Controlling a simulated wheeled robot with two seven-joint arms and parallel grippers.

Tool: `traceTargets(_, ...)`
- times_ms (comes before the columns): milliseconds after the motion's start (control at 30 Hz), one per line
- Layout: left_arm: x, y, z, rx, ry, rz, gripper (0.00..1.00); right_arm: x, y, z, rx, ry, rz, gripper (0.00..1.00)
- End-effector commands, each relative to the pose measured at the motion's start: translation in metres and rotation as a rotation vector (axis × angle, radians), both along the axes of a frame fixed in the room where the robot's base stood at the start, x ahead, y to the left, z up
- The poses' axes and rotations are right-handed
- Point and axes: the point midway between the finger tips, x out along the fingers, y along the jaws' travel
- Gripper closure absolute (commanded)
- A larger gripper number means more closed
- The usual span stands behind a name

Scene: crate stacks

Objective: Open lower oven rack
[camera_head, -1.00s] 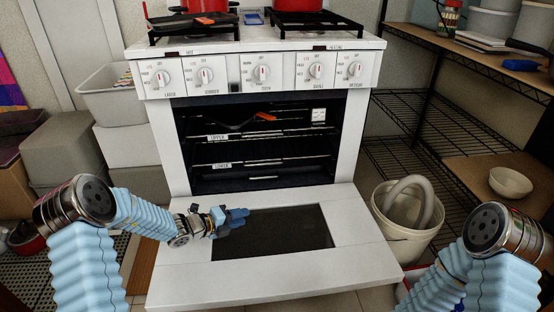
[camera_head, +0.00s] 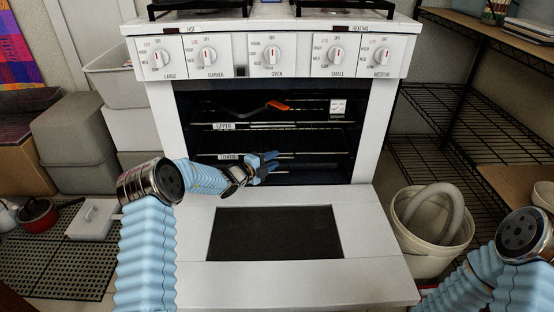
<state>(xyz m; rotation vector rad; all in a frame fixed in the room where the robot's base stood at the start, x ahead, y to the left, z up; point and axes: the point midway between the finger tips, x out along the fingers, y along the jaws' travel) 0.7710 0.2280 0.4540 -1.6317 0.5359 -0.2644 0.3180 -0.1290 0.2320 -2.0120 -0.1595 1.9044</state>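The oven door (camera_head: 190,240) is folded down flat. Inside the oven, the lower rack (camera_head: 310,154) carries a label reading LOWER and sits pushed in. My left gripper (camera_head: 275,161) reaches in at the front of the lower rack, just right of its label. Its blue fingers are spread apart, one higher and one lower, near the rack's front bar. I cannot tell whether they touch it. My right gripper is out of view; only part of my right arm shows at the lower right.
The upper rack (camera_head: 305,124) holds a dark pan with an orange handle (camera_head: 278,105). A white bucket with a hose (camera_head: 415,248) stands right of the door. Wire shelves (camera_head: 500,140) are at the right. Grey bins (camera_head: 75,125) stand at the left.

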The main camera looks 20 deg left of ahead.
Motion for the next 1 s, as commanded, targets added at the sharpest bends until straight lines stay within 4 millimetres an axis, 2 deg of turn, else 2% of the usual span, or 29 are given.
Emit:
traceTargets(200, 0.02, -0.011, -0.004, 0.001, 0.0, 0.0, 0.67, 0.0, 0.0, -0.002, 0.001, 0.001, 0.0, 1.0)
traceTargets(500, 0.023, -0.013, -0.004, 0.001, 0.0, 0.0, 0.67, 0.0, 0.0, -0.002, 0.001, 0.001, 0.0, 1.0)
traceTargets(567, 0.023, -0.013, -0.004, 0.001, 0.0, 0.0, 0.73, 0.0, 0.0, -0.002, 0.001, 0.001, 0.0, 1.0)
traceTargets(733, 0.023, -0.013, -0.004, 0.001, 0.0, 0.0, 0.99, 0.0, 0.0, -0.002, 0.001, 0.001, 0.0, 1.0)
traceTargets(1000, 0.022, -0.013, -0.005, 0.002, 0.003, -0.001, 1.0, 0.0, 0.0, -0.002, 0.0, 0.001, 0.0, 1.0)
